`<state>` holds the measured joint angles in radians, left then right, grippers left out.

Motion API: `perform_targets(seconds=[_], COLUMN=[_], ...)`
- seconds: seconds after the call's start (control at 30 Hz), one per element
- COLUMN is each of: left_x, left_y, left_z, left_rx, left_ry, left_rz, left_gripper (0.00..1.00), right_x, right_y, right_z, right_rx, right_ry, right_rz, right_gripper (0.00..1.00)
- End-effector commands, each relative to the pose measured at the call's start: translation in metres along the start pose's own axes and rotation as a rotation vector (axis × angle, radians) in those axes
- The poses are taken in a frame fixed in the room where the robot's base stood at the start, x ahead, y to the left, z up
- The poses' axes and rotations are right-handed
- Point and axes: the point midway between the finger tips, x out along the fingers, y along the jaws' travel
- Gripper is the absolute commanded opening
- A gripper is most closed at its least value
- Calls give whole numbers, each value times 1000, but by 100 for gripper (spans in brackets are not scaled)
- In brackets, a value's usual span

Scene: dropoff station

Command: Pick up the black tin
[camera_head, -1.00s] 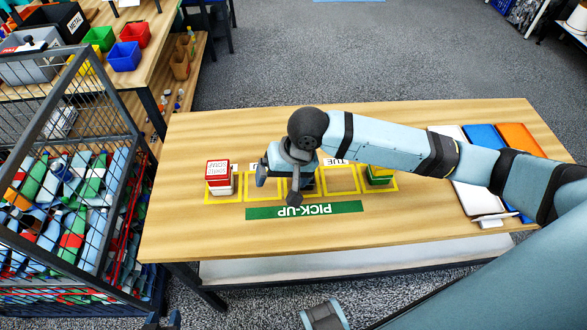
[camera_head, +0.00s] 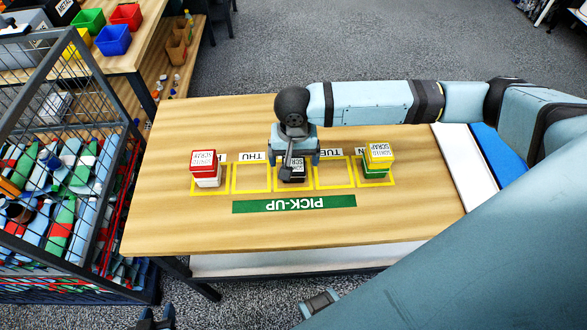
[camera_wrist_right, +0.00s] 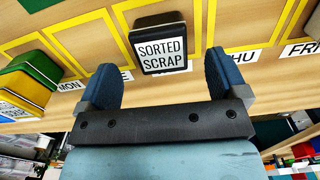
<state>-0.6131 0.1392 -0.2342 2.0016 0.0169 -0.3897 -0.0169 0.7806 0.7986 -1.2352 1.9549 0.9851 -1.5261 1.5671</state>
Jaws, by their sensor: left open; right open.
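The black tin (camera_head: 293,174) with a white label stands in the middle yellow square on the wooden table, partly hidden by my right gripper. In the right wrist view the black tin (camera_wrist_right: 160,30) shows its "SORTED SCRAP" label. My right gripper (camera_head: 294,160) is over it in the head view, fingers open. In the right wrist view the tin appears between the fingertips of the right gripper (camera_wrist_right: 162,68), with a gap on each side. My left gripper (camera_head: 156,318) is open at the bottom edge of the head view, away from the table.
A red-and-white stack (camera_head: 205,168) stands left and a yellow-and-green stack (camera_head: 379,160) right of the black tin. The squares between are empty. A green PICK-UP strip (camera_head: 294,204) lies in front. A mesh cage (camera_head: 60,180) full of pieces stands left of the table.

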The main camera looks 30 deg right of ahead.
Motion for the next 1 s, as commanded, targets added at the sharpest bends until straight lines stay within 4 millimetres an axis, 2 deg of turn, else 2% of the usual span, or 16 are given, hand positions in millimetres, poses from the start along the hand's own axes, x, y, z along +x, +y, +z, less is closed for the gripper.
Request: perform_targets(seconds=[0.17, 0.43, 0.73, 0.77, 1.0], left_x=[0, 1, 1, 1, 1], left_y=[0, 0, 1, 1, 1], left_z=[-1, 1, 1, 1, 1], left_rx=[-1, -4, -5, -5, -5], left_ry=[2, -1, -2, -2, -2], left_rz=[0, 0, 0, 0, 1], left_gripper=[43, 43, 43, 43, 43], right_x=[13, 51, 56, 56, 56], right_y=[0, -1, -1, -1, -1], right_z=[-1, -3, -3, -3, -3], right_rx=[-1, -1, -1, -1, -1], right_ry=[1, 0, 1, 1, 1], right_rz=[1, 1, 0, 0, 0], right_gripper=[92, 92, 92, 87, 34])
